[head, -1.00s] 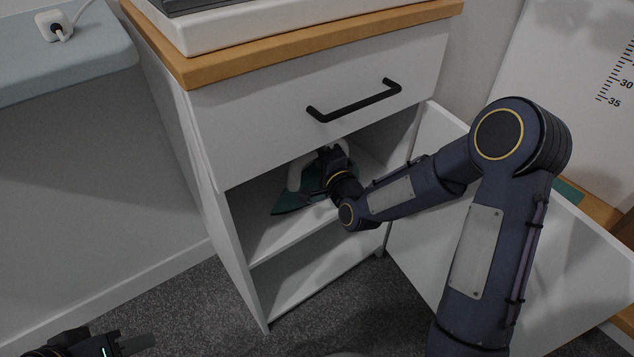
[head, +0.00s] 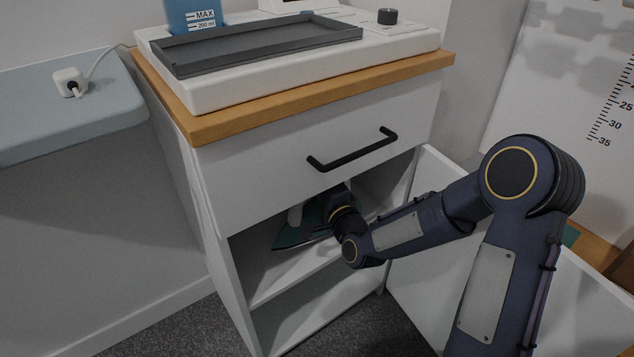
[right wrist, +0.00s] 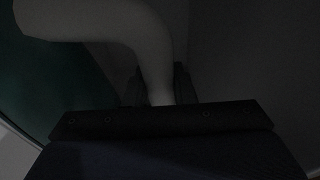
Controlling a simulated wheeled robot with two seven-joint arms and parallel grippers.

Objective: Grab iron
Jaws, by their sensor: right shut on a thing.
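The iron (head: 292,235), with a green body and a white handle, is on the upper shelf inside the open cabinet. My right gripper (head: 336,200) reaches into the cabinet at the iron; its fingers are mostly hidden in shadow in the head view. In the dark right wrist view, the fingers (right wrist: 160,88) are shut on the iron's pale handle (right wrist: 140,30), with the green body at the left. I cannot tell whether the iron rests on the shelf. My left gripper is not in view now.
A drawer front with a black handle (head: 352,150) is just above the opening. The open cabinet door (head: 420,270) stands at the right, beside my right arm. A white appliance with a grey tray (head: 260,48) sits on the cabinet top. A pale blue board (head: 60,115) is at the left.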

